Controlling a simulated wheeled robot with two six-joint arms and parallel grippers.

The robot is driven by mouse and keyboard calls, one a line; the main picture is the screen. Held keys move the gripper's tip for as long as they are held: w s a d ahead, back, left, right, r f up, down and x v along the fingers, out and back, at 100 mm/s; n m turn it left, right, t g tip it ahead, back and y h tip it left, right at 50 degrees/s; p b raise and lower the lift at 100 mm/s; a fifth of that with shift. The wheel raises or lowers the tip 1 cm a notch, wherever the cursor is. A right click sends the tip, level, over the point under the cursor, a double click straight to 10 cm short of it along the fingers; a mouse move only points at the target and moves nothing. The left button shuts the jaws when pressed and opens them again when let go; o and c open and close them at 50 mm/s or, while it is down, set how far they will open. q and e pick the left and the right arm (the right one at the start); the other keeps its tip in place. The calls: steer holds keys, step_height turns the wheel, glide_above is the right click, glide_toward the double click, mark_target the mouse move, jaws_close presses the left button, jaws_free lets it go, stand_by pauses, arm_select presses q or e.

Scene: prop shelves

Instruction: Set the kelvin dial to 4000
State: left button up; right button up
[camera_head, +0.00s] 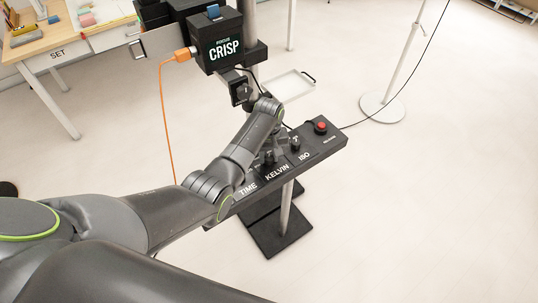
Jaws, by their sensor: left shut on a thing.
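A black control panel (328,148) on a stand carries the labels TIME, KELVIN and ISO. My left arm reaches over it from the left. My left gripper (268,156) points down at the panel just behind the KELVIN label (277,172) and is shut on the kelvin dial. The fingers and wrist hide most of the dial, so its pointer and scale cannot be read. The ISO dial (295,144) stands clear, just right of the gripper. My right gripper is not in view.
A red button (321,126) sits at the panel's right end. Behind the panel is a black CRISP camera unit (222,45) with an orange cable (164,115). A white tray (290,86) is behind it. A SET table (60,45) stands far left.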

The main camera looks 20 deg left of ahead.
arm_select(q)
steer(key=n+p, duration=0.2)
steer(key=n, duration=0.1)
steer(key=shift+r+n, duration=0.15)
steer(key=shift+n, duration=0.15)
steer(key=n+p, duration=0.2)
steer(key=n, duration=0.1)
steer(key=shift+n, duration=0.3)
steer(key=n+p, duration=0.1)
steer(key=n, duration=0.3)
steer(key=shift+n+p, duration=0.5)
steer(key=shift+n, duration=1.6)
steer(key=o, duration=1)
